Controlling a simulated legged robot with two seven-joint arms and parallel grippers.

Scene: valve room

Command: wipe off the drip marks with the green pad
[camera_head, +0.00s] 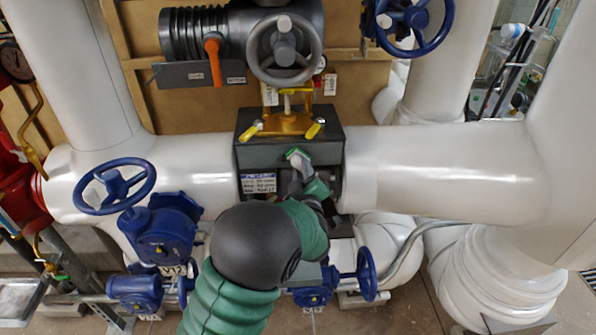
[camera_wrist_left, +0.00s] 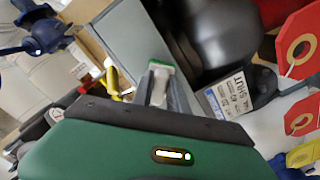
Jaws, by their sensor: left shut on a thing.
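My left gripper (camera_head: 299,163) reaches up to the front of a dark grey box (camera_head: 242,131) on the white pipe. It is shut on the green pad (camera_head: 297,153), a small green strip at its fingertips. In the left wrist view the pad (camera_wrist_left: 161,65) sits at the end of my left gripper (camera_wrist_left: 158,79), close to a flat grey face (camera_wrist_left: 132,35). I cannot tell whether the pad touches it. I cannot make out any drip marks. My right gripper is not in view.
Yellow-handled brass fittings (camera_head: 287,122) stand on the box, below a grey handwheel (camera_head: 284,49). A label plate (camera_head: 258,184) is left of my gripper. Blue handwheels (camera_head: 114,186) stand at lower left. Red tags (camera_wrist_left: 297,43) hang at right in the wrist view.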

